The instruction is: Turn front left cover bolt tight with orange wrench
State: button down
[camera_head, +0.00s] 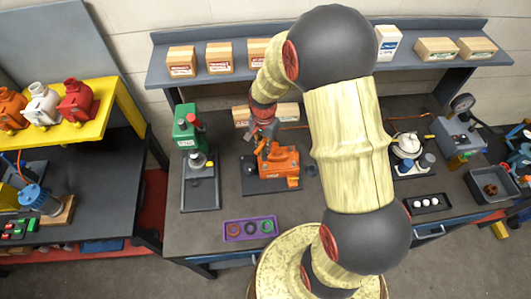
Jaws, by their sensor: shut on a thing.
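An orange motor (280,166) stands on a dark base plate (250,184) at the middle of the workbench. My gripper (264,138) is just above the motor's back left part, pointing down. It is shut on the orange wrench (261,148), of which only a small piece shows; it blends with the motor's colour. The cover bolts are too small to make out. I cannot tell whether the wrench touches the front left bolt.
A green press (187,130) stands left of the motor. A purple tray (249,229) with rings lies in front. A gauge device (455,128) and a dark bin (490,186) are at the right. Boxes line the back shelf (225,77). My arm hides the bench's middle right.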

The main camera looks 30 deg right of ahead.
jog(key=shift+d, duration=0.15)
jog(key=shift+f+n, duration=0.2)
jog(key=shift+n, duration=0.1)
jog(key=n, duration=0.2)
jog(key=f+n, duration=0.1)
jog(key=n, duration=0.1)
jog(key=f+n+b, duration=0.1)
jog(key=n, duration=0.4)
jog(key=shift+n, duration=0.3)
jog(key=n, duration=0.3)
jog(key=shift+f+n, duration=0.25)
jog(key=shift+n, duration=0.05)
jog(key=n, duration=0.3)
jog(key=shift+f+n, duration=0.25)
jog(key=shift+n, duration=0.05)
jog(key=n, duration=0.3)
jog(key=shift+f+n+b, duration=0.2)
jog(key=shift+n+b, duration=0.1)
jog(key=n, duration=0.6)
jog(key=shift+f+b, duration=0.25)
jog(key=shift+b, duration=0.1)
